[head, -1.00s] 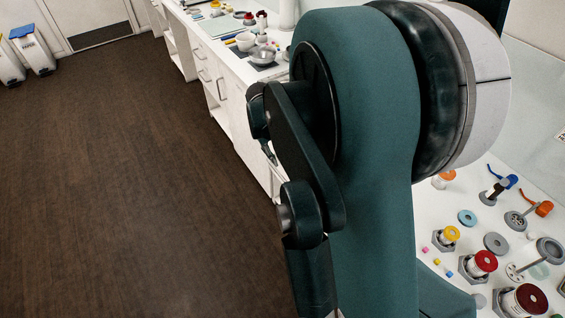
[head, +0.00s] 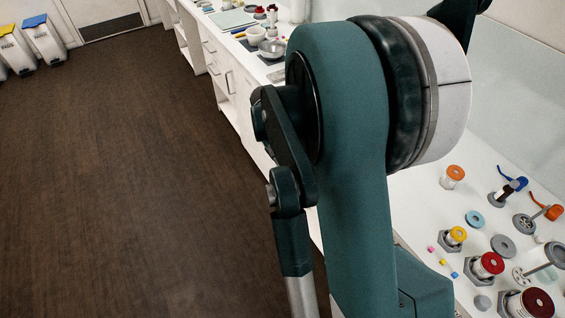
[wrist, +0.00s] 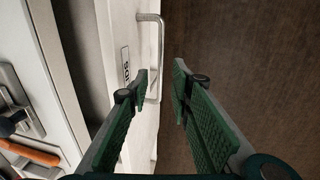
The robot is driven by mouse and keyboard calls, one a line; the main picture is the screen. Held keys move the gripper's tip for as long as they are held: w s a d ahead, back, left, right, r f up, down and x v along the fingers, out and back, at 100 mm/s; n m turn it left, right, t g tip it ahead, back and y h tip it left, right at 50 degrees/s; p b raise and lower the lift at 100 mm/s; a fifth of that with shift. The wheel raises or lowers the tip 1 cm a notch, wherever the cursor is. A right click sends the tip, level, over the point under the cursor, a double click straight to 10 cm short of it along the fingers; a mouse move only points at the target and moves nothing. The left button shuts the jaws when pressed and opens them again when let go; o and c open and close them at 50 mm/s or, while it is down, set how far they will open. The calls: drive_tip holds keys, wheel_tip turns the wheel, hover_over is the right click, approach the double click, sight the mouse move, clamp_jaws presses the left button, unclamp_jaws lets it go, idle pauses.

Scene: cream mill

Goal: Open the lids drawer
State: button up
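A grey shaded gap shows between this front and the counter edge, so the front stands out from the counter. Its pale bar handle (wrist: 161,45) sticks out from the front. My gripper (wrist: 162,80) has green padded fingers, spread apart, with the handle bar showing between their tips. I cannot tell whether a finger touches the bar. In the head view my arm hides the drawer and gripper.
The counter top on the right holds an orange-topped spool (head: 453,176), red-topped parts (head: 488,264) and other small parts. A metal bowl (head: 272,48) stands on the far counter. Brown floor (head: 150,180) lies open to the left. Bins (head: 43,40) stand at the far wall.

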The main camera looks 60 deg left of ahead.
sight(283, 165)
drive_tip(key=shift+w+f, duration=0.25)
drive_tip(key=shift+f, duration=1.05)
drive_tip(key=shift+w+f, duration=0.25)
drive_tip(key=shift+f, duration=1.05)
clamp_jaws()
